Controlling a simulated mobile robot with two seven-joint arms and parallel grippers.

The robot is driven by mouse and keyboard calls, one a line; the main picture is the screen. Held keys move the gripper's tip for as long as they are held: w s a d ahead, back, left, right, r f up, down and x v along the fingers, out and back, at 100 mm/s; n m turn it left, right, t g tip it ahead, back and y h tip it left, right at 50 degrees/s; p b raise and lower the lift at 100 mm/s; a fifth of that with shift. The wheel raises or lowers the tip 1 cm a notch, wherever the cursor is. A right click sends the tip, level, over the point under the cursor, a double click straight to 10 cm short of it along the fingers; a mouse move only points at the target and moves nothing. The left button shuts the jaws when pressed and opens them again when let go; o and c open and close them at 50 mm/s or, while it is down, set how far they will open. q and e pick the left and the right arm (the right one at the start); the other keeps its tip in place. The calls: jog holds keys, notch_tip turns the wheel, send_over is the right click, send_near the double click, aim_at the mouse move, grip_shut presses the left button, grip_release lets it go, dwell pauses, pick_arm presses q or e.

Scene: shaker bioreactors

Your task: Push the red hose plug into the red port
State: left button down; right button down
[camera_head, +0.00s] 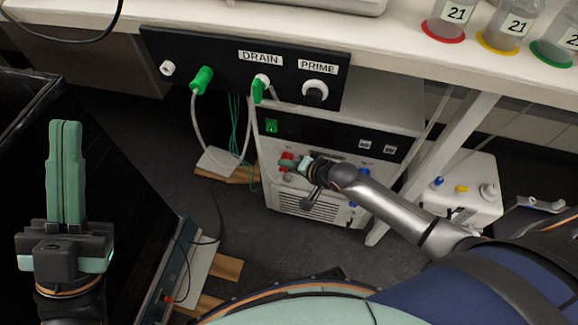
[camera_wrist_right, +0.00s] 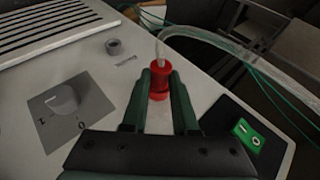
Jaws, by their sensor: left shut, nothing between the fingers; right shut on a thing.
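In the right wrist view, the red hose plug (camera_wrist_right: 158,80) is between the fingertips of my right gripper (camera_wrist_right: 159,92), which is shut on it. A clear hose runs from the plug up and to the right. More red shows below the plug, close to the white machine face; I cannot tell port from plug there, or how deep the plug sits. In the head view, my right gripper (camera_head: 301,164) is at the front of the white machine (camera_head: 310,208), beside a red part (camera_head: 287,157). My left gripper (camera_head: 66,124) is shut, empty and upright at the left, away from the machine.
A rotary switch (camera_wrist_right: 63,99) and a small grey fitting (camera_wrist_right: 114,47) are near the right gripper. A green rocker switch (camera_wrist_right: 246,132) is at the right of that view. Above the machine hangs a black panel (camera_head: 222,62) with green connectors. A table leg (camera_head: 440,150) stands close to my right arm.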

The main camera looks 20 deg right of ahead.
jog(key=shift+w+d, duration=0.1)
jog(key=shift+w, duration=0.05)
jog(key=c, duration=0.6)
grip_release()
pick_arm(q)
jog(key=w+f+n+g+y+p, duration=0.1)
jog(key=f+n+g+y+p, duration=0.1)
jog(key=f, duration=0.6)
jog(key=w+a+f+n+g+y+p, duration=0.1)
jog(key=w+f+n+g+y+p, duration=0.1)
jog(key=f, duration=0.7)
jog(key=w+a+f+n+g+y+p, duration=0.1)
jog(key=w+f+n+g+y+p, duration=0.1)
jog(key=f+n+g+y, duration=0.2)
notch_tip(320, 180, down, 4)
jog(key=y, duration=0.3)
jog(key=shift+w+f+n, duration=0.15)
jog(key=shift+w+n, duration=0.05)
jog(key=shift+n, duration=0.2)
pick_arm(e)
jog(key=v, duration=1.2)
jog(key=shift+s, duration=0.25)
jog(key=shift+d+r, duration=0.1)
jog(key=shift+r, duration=0.05)
